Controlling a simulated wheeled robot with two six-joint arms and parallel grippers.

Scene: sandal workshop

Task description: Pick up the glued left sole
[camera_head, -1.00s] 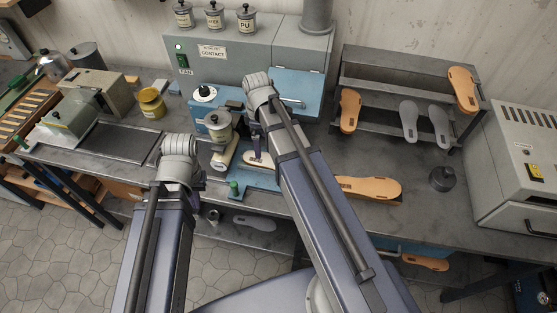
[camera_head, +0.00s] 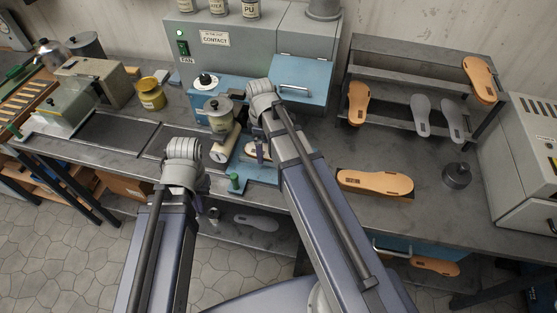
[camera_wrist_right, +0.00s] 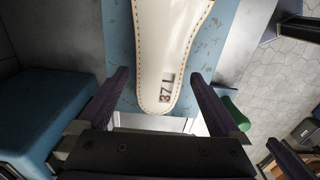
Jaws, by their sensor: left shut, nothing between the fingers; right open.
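A cream sole with a stitched edge (camera_wrist_right: 168,50), marked 37 L, lies on a worn blue surface in the right wrist view. My right gripper (camera_wrist_right: 160,76) is open, with one finger on each side of the marked end and gaps beside the sole. In the head view the sole (camera_head: 250,150) is mostly hidden by my right gripper (camera_head: 262,152) and wrist. My left gripper (camera_head: 204,186) is shut and empty at the bench's front edge, left of the blue station, and largely hidden by its own wrist.
A glue pot (camera_head: 219,112) and a cream roller-like piece (camera_head: 224,145) stand close to the left of my right gripper. A green knob (camera_head: 235,183) is at the front. An orange sole (camera_head: 375,183) lies to the right. A rack (camera_head: 415,75) holds more soles.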

